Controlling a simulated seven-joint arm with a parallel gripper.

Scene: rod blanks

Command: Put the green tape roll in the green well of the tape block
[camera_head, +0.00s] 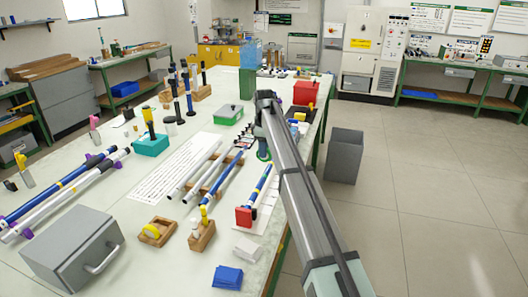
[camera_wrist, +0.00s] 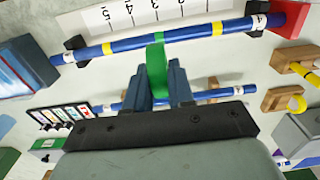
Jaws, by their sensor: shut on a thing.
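The green tape roll (camera_wrist: 156,68) is seen edge-on between the dark blue jaws of my gripper (camera_wrist: 160,92) in the wrist view, which are shut on it. It also shows as a small green ring (camera_head: 264,156) under my arm's end in the head view. In the wrist view its upper edge overlaps a blue rod (camera_wrist: 190,32) with yellow and green bands; I cannot tell whether they touch. Two wooden blocks (camera_head: 165,242) (camera_head: 207,241) with yellow rolls stand near the table's front. I cannot make out which block is the tape block, and no green well shows clearly.
A red block (camera_head: 245,216) is at the blue rod's near end. White and blue rods (camera_head: 195,170) lie left of my arm. A grey box with a handle (camera_head: 75,250) stands front left. A rack of coloured labels (camera_wrist: 62,116) is left in the wrist view.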

